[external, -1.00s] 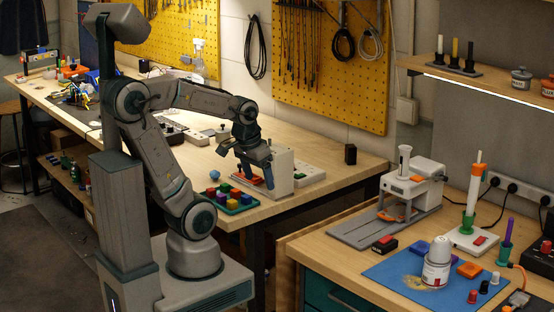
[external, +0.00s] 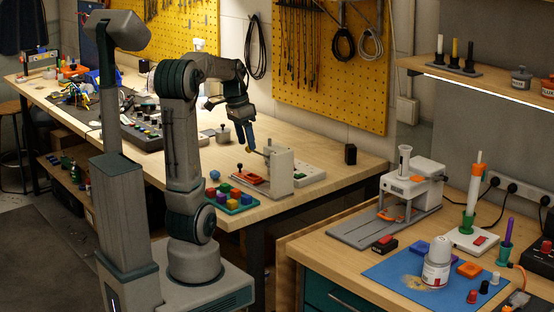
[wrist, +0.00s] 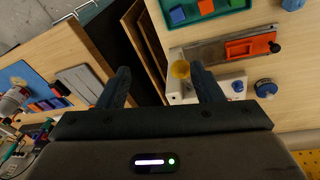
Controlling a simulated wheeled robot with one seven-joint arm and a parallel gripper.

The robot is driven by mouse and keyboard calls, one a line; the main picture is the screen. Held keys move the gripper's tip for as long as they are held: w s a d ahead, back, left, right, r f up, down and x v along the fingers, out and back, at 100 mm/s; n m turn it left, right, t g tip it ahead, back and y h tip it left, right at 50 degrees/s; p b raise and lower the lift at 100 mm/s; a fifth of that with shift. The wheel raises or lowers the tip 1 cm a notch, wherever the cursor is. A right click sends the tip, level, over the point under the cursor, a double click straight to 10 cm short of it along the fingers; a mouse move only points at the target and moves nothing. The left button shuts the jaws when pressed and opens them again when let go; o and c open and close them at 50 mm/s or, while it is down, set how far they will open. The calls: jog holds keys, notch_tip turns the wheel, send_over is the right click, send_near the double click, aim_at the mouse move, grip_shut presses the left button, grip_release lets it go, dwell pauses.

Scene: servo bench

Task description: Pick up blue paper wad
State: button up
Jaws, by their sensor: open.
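The blue paper wad (external: 214,174) is a small round blue ball on the wooden bench, just behind and left of the block tray. In the wrist view it shows at the top right edge (wrist: 293,4), partly cut off. My gripper (external: 246,142) is above the bench, to the right of and farther back than the wad, near the white upright fixture. In the wrist view my gripper (wrist: 162,82) has its two fingers wide apart with nothing held between them. The wad lies well outside the fingers, beyond the right one.
A green tray (external: 236,211) of coloured blocks sits at the bench's front edge beside the wad. A red-orange piece (external: 248,177) lies right of the wad, before the white upright fixture (external: 281,172). A yellow knob (wrist: 180,70) is close to my fingers in the wrist view.

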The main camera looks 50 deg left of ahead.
jog(key=w+a+f+m+y+b, duration=0.1)
jog(key=w+a+m+b, duration=0.1)
jog(key=a+m+b, duration=0.3)
jog(key=w+a+f+m, duration=0.2)
jog(key=a, duration=0.4)
jog(key=m+g+b, duration=0.1)
jog(key=m+b, duration=0.4)
jog(key=m, duration=0.3)
send_over(215, 170)
notch_tip(215, 170, down, 3)
jog(key=shift+y, duration=0.3)
notch_tip(215, 170, down, 14)
jog(key=shift+s+d+r+b, duration=0.1)
jog(key=shift+s+r+b, duration=0.1)
jog(key=shift+b, duration=1)
jog(key=shift+c, duration=0.3)
jog(key=c, duration=1)
